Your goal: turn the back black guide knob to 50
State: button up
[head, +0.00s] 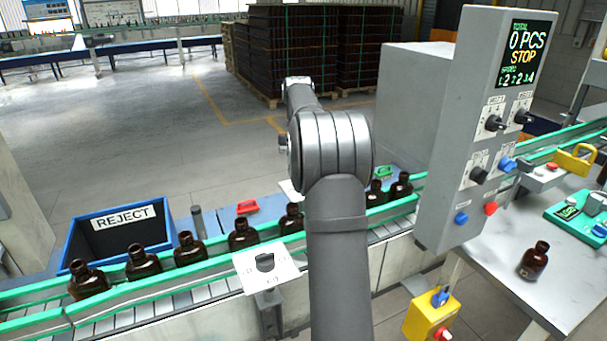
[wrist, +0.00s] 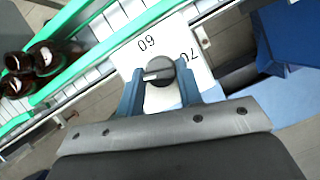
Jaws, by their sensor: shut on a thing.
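The back black guide knob (wrist: 162,66) is round, with a pale pointer line, on a white scale plate (wrist: 203,72) in the wrist view. Printed 60 and 70 marks show upside down or tilted beyond it. The pointer line lies toward the picture's left, short of the 60 mark; its exact reading is unclear. My gripper (wrist: 160,75) has its blue fingers closed on either side of the knob. In the head view my arm hides the gripper and this knob. Another black knob on a white plate (head: 284,277) stands at the near side of the conveyor.
Several amber bottles (head: 188,250) stand in a row on the green-railed conveyor. A blue REJECT bin (head: 167,227) is behind it at left. A grey control panel (head: 452,170) reads 0 PCS STOP at right. A lone bottle (head: 535,262) stands on the right table.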

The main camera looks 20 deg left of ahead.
jog(key=shift+s+a+n+t+h, duration=0.1)
jog(key=shift+n+t+h, duration=0.3)
jog(key=shift+n, duration=1.1)
jog(key=o, duration=1)
